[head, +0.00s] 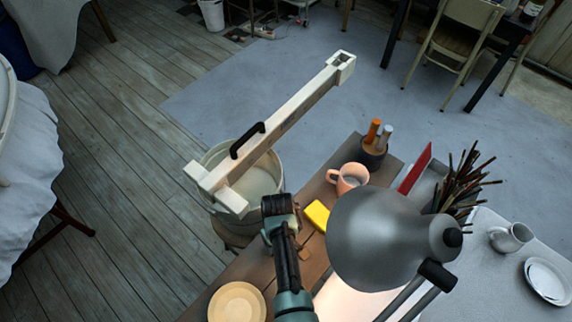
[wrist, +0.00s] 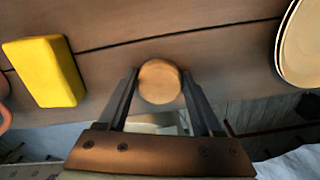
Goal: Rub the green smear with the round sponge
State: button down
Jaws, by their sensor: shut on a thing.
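The round sponge (wrist: 160,82), a tan disc, sits between the fingers of my gripper (wrist: 160,88) in the wrist view. My gripper is shut on it, with a finger at each side. In the head view my gripper (head: 299,232) is over the brown wooden table (head: 250,262), between a yellow block and a pale round plate. I cannot tell whether the sponge touches the table. No green smear shows in either view; the lamp and my arm hide part of the table.
The yellow block (head: 317,215) and a pink mug (head: 348,178) lie beyond my gripper. The plate (head: 237,303) is at the near left. A grey lamp (head: 385,240) stands close on the right. A white beam (head: 290,120) lies across a bucket (head: 262,180) beside the table.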

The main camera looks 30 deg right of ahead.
jog(key=shift+a, duration=0.1)
notch_tip(320, 180, up, 6)
jog(key=p, duration=0.6)
jog(key=shift+r, duration=0.1)
notch_tip(320, 180, up, 3)
jog(key=p, duration=0.3)
dwell(0.9)
jog(key=shift+w, duration=0.1)
jog(key=s+a+r+b, duration=0.1)
jog(key=a+r+b, duration=0.3)
jog(key=a, duration=0.2)
jog(key=a+r+m+b, duration=0.1)
jog(key=a+r+b, duration=0.2)
jog(key=a, duration=0.4)
jog(key=shift+s+r+b, duration=0.35)
jog(key=shift+r+b, duration=0.05)
jog(key=shift+b, duration=0.35)
